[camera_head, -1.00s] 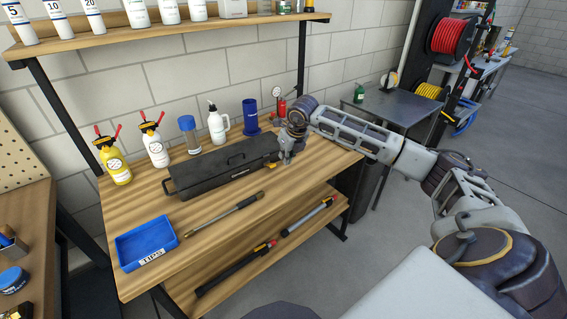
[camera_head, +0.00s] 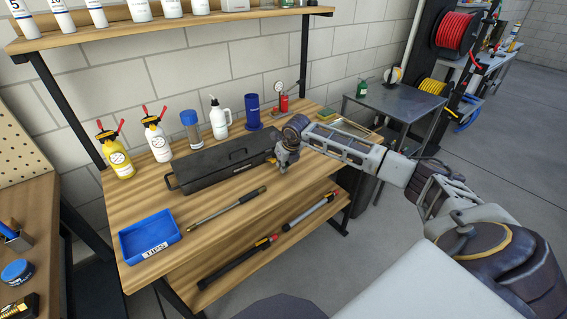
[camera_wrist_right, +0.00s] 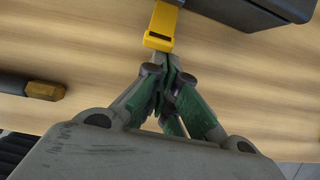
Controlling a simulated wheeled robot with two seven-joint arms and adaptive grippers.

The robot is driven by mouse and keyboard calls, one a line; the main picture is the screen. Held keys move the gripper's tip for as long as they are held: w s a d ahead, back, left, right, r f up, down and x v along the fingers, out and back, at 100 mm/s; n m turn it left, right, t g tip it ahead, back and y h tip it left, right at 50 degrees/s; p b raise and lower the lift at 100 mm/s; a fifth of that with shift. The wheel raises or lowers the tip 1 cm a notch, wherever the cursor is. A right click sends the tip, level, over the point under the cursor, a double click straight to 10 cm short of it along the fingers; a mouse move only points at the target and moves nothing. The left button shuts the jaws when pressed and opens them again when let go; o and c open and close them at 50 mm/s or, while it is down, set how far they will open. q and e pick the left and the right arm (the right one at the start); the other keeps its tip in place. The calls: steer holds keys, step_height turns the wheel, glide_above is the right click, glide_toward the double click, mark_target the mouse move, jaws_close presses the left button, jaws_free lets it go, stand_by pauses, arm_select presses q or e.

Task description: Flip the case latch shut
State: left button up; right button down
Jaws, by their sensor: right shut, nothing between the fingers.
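A long black case (camera_head: 215,168) lies on the wooden bench with its lid down. Its yellow latch (camera_wrist_right: 160,25) shows in the right wrist view, sticking out beside the case's dark body (camera_wrist_right: 245,8) toward my fingers. In the head view the latch is mostly hidden by my right gripper (camera_head: 283,168), which is at the right end of the case, low over the bench. In the right wrist view the right gripper (camera_wrist_right: 166,65) is shut and empty, its green-padded fingertips just short of the latch's free end. I cannot tell whether they touch. My left gripper is out of view.
A blue tray (camera_head: 150,237) and a dark rod tool (camera_head: 226,209) lie on the bench in front of the case. Spray bottles, a white jug (camera_head: 219,120) and a blue cylinder (camera_head: 253,112) stand behind it. Bare bench top is free right of the rod.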

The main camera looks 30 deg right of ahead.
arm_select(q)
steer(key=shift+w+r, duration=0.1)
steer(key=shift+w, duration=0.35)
arm_select(e)
steer(key=shift+w+r, duration=0.1)
